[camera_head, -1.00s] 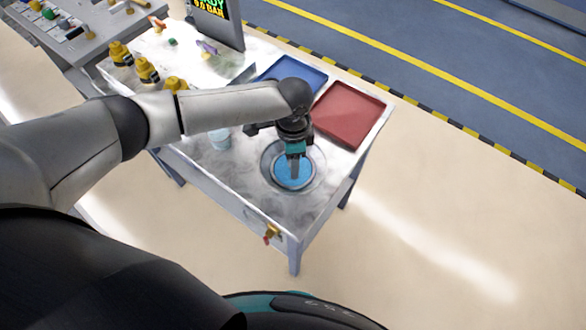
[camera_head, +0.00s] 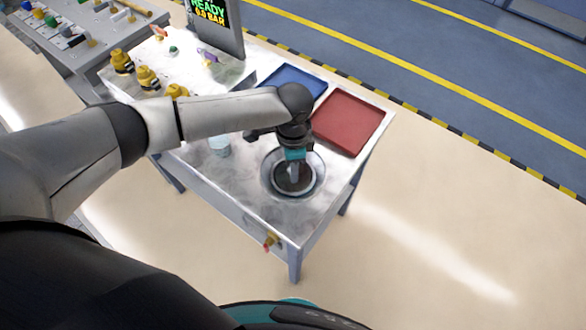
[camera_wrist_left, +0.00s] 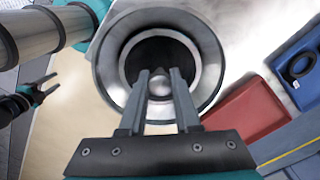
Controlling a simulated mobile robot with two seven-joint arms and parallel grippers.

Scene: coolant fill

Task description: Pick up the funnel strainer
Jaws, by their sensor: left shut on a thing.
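The funnel (camera_head: 318,163) is a round grey metal bowl set in the near right part of the bench top. It also shows in the left wrist view (camera_wrist_left: 213,62). The funnel strainer (camera_wrist_left: 138,60) appears as a dark disc inside the bowl, with a small rounded grey knob at its middle. My left gripper (camera_head: 294,181) points down into the bowl. In the left wrist view its two fingers (camera_wrist_left: 160,78) are shut on the strainer's knob. My right gripper (camera_wrist_left: 42,88) shows at the left of the left wrist view, open and empty, away from the funnel.
A red tray (camera_head: 350,122) and a blue tray (camera_head: 298,80) lie behind the funnel; the blue one holds a dark ring (camera_wrist_left: 300,64). A clear cup (camera_head: 219,145) stands left. A brass valve (camera_head: 270,241) is on the front.

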